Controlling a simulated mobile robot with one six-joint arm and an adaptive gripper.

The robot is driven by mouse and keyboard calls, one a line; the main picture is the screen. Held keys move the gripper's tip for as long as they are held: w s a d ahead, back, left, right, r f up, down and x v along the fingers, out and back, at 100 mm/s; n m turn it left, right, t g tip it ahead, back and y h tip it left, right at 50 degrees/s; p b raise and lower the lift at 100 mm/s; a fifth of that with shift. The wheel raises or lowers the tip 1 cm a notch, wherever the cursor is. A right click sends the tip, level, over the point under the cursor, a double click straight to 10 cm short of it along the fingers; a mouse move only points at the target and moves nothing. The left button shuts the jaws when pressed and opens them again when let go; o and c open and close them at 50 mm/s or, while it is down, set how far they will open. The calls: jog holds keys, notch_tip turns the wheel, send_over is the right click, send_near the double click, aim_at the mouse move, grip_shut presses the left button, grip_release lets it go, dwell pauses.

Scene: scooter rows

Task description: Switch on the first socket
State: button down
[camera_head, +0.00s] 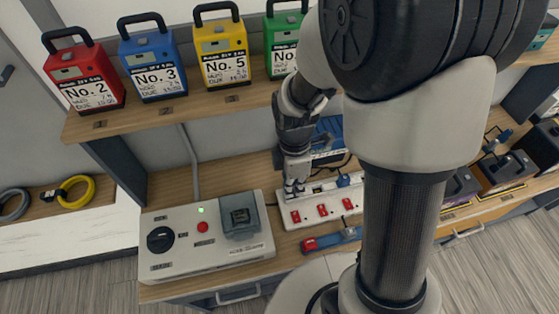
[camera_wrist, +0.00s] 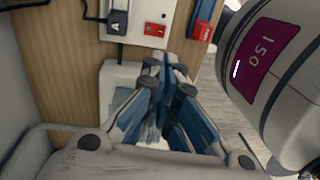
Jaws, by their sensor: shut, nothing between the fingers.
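The white power strip (camera_head: 310,222) lies on the lower bench with three red switches in a row along its front. The leftmost red switch (camera_head: 295,216) is just below my gripper (camera_head: 293,188) in the head view. My gripper is shut and empty, pointing down at the strip's left end, and hides part of it. In the wrist view, the fingers (camera_wrist: 164,78) are below the strip's end, apart from a red switch (camera_wrist: 155,29) in the picture. A black plug (camera_wrist: 118,22) marked A sits beside that switch. I cannot tell the switches' positions.
A grey control box (camera_head: 200,262) with a black knob stands left of the strip. Battery packs, including a red one (camera_head: 85,75), stand on the shelf above. A red and blue item (camera_head: 330,239) lies in front of the strip. My arm hides the strip's right end.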

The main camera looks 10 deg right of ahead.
aim_at(296, 217)
jog(key=shift+f, duration=0.2)
jog(key=f+b, duration=0.1)
jog(key=f, duration=0.3)
jog(key=s+f+b, duration=0.1)
jog(key=f+b, duration=0.1)
jog(key=f, duration=0.3)
jog(key=f+b, duration=0.2)
jog(key=f, duration=0.3)
jog(key=shift+s, duration=0.4)
